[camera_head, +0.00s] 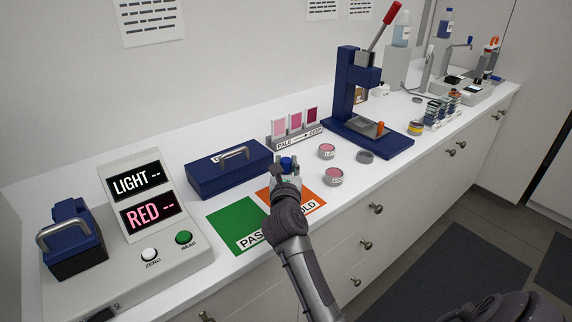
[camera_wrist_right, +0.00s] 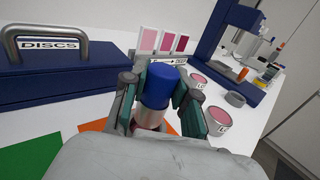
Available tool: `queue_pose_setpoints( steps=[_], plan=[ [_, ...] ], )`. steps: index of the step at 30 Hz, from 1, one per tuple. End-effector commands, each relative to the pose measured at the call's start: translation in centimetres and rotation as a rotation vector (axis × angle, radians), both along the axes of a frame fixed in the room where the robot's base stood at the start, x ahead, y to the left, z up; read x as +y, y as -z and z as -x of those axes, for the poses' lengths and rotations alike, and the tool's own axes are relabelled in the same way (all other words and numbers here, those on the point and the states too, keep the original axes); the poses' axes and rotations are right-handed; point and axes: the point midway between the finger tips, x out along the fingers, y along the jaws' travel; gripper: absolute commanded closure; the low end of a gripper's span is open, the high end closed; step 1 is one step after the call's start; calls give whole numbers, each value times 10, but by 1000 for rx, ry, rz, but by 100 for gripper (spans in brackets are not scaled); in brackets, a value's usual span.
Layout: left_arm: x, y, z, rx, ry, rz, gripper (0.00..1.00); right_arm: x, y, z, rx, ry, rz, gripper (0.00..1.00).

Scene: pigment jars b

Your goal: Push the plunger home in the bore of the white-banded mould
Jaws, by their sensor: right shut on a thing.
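My right gripper (camera_head: 287,168) is over the orange HOLD mat. It is shut on a blue-topped cylinder (camera_head: 287,163), which looks like the plunger. In the right wrist view the blue top (camera_wrist_right: 157,86) stands upright between the two fingers (camera_wrist_right: 154,95). A pale pinkish-metal part (camera_wrist_right: 148,118) shows just below the blue. I cannot tell whether that is the plunger's own shaft or a mould under it. No white band can be made out, and the gripper hides the lower end. My left gripper is not in view.
Two pink-filled pots (camera_head: 326,151) and a grey ring (camera_head: 366,157) stand to the right. The blue DISCS box (camera_head: 222,172) is behind left, the green PASS mat (camera_head: 232,222) left, the shade stand (camera_head: 296,141) behind. A blue lever press (camera_head: 348,100) stands farther back.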

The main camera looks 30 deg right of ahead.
Motion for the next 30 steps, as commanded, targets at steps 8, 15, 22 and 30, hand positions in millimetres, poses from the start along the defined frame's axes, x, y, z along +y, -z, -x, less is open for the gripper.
queue_pose_setpoints(
  steps=[8,15,22,30],
  plan=[
    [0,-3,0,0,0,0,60,0,0,0,-1,0,1,100],
    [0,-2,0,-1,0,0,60,0,1,0,-1,0,1,100],
    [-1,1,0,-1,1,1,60,0,7,0,0,0,0,100],
    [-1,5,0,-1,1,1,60,0,14,0,0,0,0,100]
  ],
)
